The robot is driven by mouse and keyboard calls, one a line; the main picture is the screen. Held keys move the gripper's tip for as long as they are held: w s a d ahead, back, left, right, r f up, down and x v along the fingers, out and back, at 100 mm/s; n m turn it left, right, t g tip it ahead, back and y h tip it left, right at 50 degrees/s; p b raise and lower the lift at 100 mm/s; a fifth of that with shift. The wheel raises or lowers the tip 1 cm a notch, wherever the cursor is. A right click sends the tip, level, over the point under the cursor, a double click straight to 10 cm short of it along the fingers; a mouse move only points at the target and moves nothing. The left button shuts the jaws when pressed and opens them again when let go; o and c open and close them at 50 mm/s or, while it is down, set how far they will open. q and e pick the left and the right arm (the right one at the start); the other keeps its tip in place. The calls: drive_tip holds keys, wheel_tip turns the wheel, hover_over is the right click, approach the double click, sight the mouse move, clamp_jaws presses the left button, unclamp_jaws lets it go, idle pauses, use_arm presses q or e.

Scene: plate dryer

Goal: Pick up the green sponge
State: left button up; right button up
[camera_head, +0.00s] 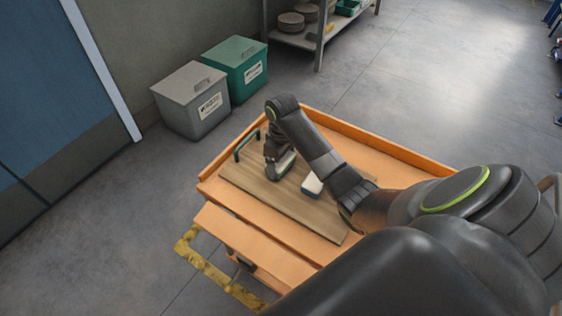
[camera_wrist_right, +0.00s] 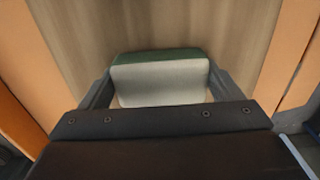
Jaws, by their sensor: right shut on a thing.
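The green sponge (camera_wrist_right: 160,78) shows in the right wrist view between the two fingers of my right gripper (camera_wrist_right: 160,92). It has a pale, whitish side and a dark green edge. In the head view the sponge (camera_head: 284,165) shows under my right gripper (camera_head: 276,166), low over the wooden board (camera_head: 240,181). My right gripper is shut on the sponge. I cannot tell whether the sponge touches the board. My left gripper is not in view.
A white and blue block (camera_head: 312,186) lies on the board beside my right arm. The board rests on an orange cart (camera_head: 384,151) with a raised rim. A dark green handle-like thing (camera_head: 246,146) stands near the cart's left rim. Grey (camera_head: 190,98) and green (camera_head: 237,66) bins stand behind.

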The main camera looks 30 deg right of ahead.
drive_tip(key=shift+r, duration=0.1)
wheel_tip(320, 180, up, 6)
drive_tip(key=shift+f+p, duration=0.1)
drive_tip(key=shift+p, duration=0.25)
wheel_tip(320, 180, up, 2)
drive_tip(key=shift+r+p, duration=0.2)
drive_tip(key=shift+p, duration=1.05)
drive_tip(key=shift+r+p, duration=0.85)
drive_tip(key=shift+p, duration=0.05)
drive_tip(key=shift+a, duration=0.1)
